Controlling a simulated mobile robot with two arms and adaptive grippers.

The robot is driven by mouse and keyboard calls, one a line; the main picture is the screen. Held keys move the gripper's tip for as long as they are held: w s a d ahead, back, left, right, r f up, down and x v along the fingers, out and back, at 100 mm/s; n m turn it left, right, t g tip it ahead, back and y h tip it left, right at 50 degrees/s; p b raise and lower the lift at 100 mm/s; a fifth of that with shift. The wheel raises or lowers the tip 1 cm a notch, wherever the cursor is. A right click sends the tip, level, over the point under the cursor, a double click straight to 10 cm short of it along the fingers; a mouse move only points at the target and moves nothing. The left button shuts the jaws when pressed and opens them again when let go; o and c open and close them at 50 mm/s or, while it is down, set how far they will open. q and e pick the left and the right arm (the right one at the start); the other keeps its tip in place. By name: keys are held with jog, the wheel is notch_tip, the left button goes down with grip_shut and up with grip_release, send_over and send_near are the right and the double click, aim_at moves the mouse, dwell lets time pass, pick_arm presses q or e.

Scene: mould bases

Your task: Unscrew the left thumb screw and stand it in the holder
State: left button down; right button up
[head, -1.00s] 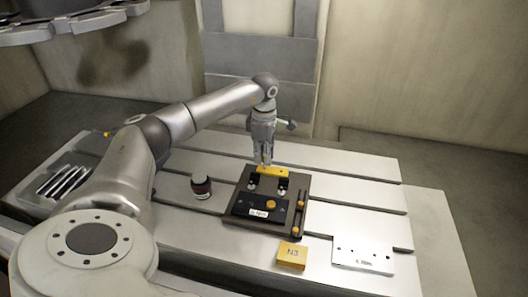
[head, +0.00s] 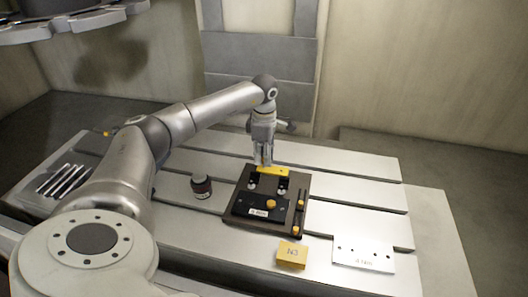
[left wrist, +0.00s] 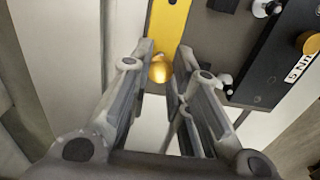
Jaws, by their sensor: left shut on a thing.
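My left gripper (head: 264,161) points down at the back left of the dark mould base (head: 280,226), over the left end of the yellow holder bar (head: 276,172). In the left wrist view its fingers (left wrist: 160,80) are closed around an orange thumb screw (left wrist: 160,68) beside the end of the yellow bar (left wrist: 168,22). Whether the screw's tip is in the bar or above it cannot be told. A second orange thumb screw (head: 271,204) stands on the right of the black labelled plate (head: 242,207); no knob shows on its left side. My right gripper is not seen.
A dark jar (head: 201,187) stands left of the base. A yellow block marked N3 (head: 291,254) and a pale plate with holes (head: 362,256) lie in front and to the right. A strip with orange pieces (head: 299,215) runs along the base's right side. The slotted table (head: 355,192) is clear at the right rear.

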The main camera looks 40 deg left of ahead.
pick_arm(q)
jog(key=shift+f+b, duration=0.6)
jog(key=shift+f, duration=0.4)
jog(key=c, duration=1.3)
grip_release()
notch_tip(320, 180, up, 12)
jog(key=shift+r, duration=0.1)
